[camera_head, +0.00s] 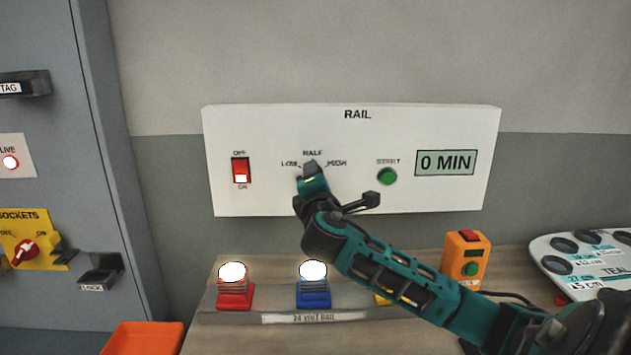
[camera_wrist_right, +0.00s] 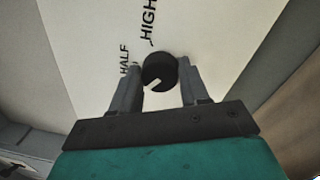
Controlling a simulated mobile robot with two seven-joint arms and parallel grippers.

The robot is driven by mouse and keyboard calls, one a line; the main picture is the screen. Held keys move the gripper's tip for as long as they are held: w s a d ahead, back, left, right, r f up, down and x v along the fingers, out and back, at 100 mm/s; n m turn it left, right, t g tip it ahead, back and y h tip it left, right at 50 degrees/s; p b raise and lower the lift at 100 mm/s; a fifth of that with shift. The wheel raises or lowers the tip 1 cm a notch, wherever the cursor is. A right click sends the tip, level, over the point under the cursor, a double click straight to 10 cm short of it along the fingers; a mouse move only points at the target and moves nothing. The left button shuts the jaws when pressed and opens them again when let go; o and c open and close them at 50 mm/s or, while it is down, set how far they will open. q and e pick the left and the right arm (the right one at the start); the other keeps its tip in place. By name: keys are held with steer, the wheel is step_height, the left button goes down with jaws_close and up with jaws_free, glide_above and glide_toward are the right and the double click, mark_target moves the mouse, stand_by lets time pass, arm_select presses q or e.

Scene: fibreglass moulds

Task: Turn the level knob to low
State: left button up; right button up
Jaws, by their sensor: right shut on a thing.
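The RAIL panel (camera_head: 270,195) is on the wall, with LOW, HALF and HIGH printed around the level knob. The knob (camera_wrist_right: 160,71) is a dark round dial with a white mark, seen in the right wrist view. My right gripper (camera_head: 309,167) hides it in the head view. The right gripper (camera_wrist_right: 160,86) is shut on the knob, one finger on each side. The white mark points to the lower left there, away from HIGH and on the LOW side of HALF. LOW is hidden in that view, so exact alignment cannot be told. My left gripper is not in view.
The panel also has a red rocker switch (camera_head: 241,170), a green start button (camera_head: 387,176) and a display (camera_head: 446,162) reading 0 MIN. Below are lit red (camera_head: 235,294) and blue (camera_head: 313,292) lamp units, and an orange box (camera_head: 464,258). A grey cabinet (camera_head: 60,120) stands left.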

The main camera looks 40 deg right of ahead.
steer(key=shift+n, duration=0.6)
steer(key=o, duration=1.1)
steer(key=shift+c, duration=0.2)
steer(key=shift+a, duration=0.1)
steer(key=r+b+v, duration=0.1)
steer(key=v, duration=1.1)
steer(key=shift+s+a+f, duration=0.2)
steer(key=shift+s+f, duration=0.2)
steer(key=shift+f, duration=0.05)
